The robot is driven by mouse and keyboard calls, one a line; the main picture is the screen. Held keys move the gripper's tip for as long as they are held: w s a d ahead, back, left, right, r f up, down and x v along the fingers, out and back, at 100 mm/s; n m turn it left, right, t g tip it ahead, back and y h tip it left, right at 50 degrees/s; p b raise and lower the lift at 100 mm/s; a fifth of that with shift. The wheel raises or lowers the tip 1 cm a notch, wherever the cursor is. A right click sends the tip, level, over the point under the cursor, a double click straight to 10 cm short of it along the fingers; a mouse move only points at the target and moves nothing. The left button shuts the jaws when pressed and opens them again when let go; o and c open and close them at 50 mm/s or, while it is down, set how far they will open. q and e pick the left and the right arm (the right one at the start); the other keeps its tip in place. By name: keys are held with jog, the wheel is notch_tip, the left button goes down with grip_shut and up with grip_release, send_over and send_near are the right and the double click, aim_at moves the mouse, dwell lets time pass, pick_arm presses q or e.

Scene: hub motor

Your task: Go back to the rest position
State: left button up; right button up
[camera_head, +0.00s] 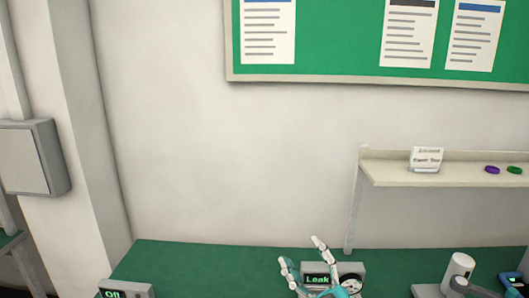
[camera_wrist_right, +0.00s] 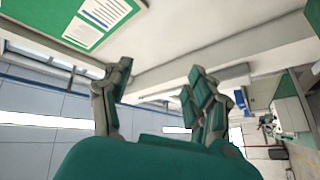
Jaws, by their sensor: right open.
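My right gripper (camera_head: 304,262) shows at the bottom of the head view, its two fingers spread apart with nothing between them. It appears in front of a grey box with a lit "Leak" display (camera_head: 317,280), partly covering it. In the right wrist view the same gripper (camera_wrist_right: 155,88) is open and empty, with the wall, ceiling and room behind it. My left gripper is not in view.
A green-topped table (camera_head: 200,262) runs along the wall. A box marked "Oil" (camera_head: 126,290) stands at its left, a white cylindrical device (camera_head: 460,268) at its right. A shelf (camera_head: 445,173) holds a small sign (camera_head: 426,158) and purple and green pieces.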

jog(key=s+d+f+m+g+h, duration=0.3)
jog(key=d+f+m+h, duration=0.25)
jog(key=f, duration=0.25)
jog(key=s+d+f+m+g+h, duration=0.2)
jog(key=s+d+f+m+h, duration=0.1)
jog(key=d+f+m+h, duration=0.4)
jog(key=s+f+g+y, duration=0.1)
jog(key=s+f+g, duration=0.55)
jog(key=s, duration=0.45)
jog(key=s+f+g+y, duration=0.2)
jog(key=s+f+g, duration=0.4)
jog(key=s, duration=0.5)
notch_tip(320, 180, down, 32)
jog(key=s+n+b, duration=0.1)
jog(key=b, duration=0.5)
jog(key=s+d+f+b, duration=0.1)
jog(key=s+f+b, duration=0.1)
jog(key=s+f, duration=0.6)
jog(key=s+d+f+g+b, duration=0.1)
jog(key=s+d+f+b, duration=0.1)
jog(key=s+f, duration=0.6)
notch_tip(320, 180, down, 5)
jog(key=shift+s+f, duration=0.15)
jog(key=shift+s, duration=0.25)
